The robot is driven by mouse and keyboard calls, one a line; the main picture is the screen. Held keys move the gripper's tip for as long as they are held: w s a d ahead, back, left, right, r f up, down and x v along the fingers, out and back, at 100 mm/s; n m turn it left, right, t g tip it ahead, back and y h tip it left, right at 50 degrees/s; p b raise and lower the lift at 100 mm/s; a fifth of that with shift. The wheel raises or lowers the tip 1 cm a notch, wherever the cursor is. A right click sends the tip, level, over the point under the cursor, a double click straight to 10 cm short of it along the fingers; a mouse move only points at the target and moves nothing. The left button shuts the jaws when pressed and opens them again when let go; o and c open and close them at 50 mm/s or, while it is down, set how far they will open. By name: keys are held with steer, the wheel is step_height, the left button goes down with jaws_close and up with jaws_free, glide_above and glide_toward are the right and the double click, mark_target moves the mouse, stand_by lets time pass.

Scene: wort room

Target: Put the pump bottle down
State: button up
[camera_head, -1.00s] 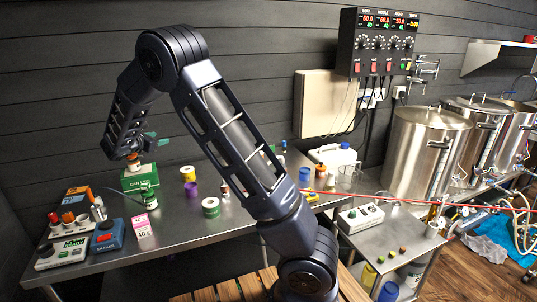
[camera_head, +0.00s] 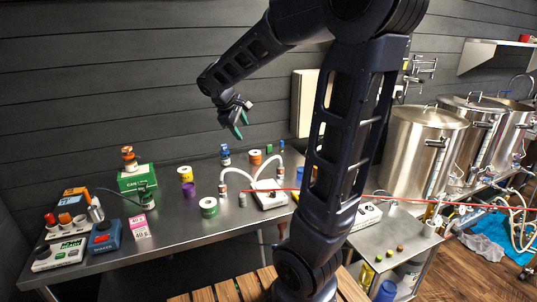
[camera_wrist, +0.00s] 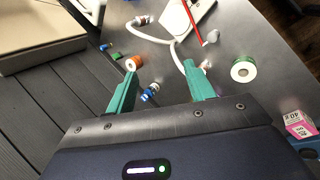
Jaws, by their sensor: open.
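A small bottle with orange and white parts (camera_head: 129,158) stands upright on top of the green box (camera_head: 136,179) in the head view. It looks like the pump bottle, but it is too small to be sure. My gripper (camera_head: 238,122) is raised in the air, well to the right of the box and apart from the bottle. In the wrist view its green fingers (camera_wrist: 162,88) are spread, with nothing held between them. A blue and white bottle (camera_wrist: 150,92) shows beyond the fingers; it also stands on the table in the head view (camera_head: 225,155).
The steel table (camera_head: 180,245) also bears a green-ringed roll (camera_head: 208,207), yellow and purple cups, a white device with hoses (camera_head: 267,197) and a pink box (camera_head: 140,226). Instruments (camera_head: 62,254) crowd the left end. Steel kettles (camera_head: 420,155) stand at the right.

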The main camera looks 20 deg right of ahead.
steer(key=s+d+f+m+t+y, duration=0.1)
steer(key=s+m+y, duration=0.4)
steer(key=s, duration=1.6)
steer(key=d+m, duration=0.1)
steer(key=m, duration=0.3)
steer(key=shift+m, duration=0.3)
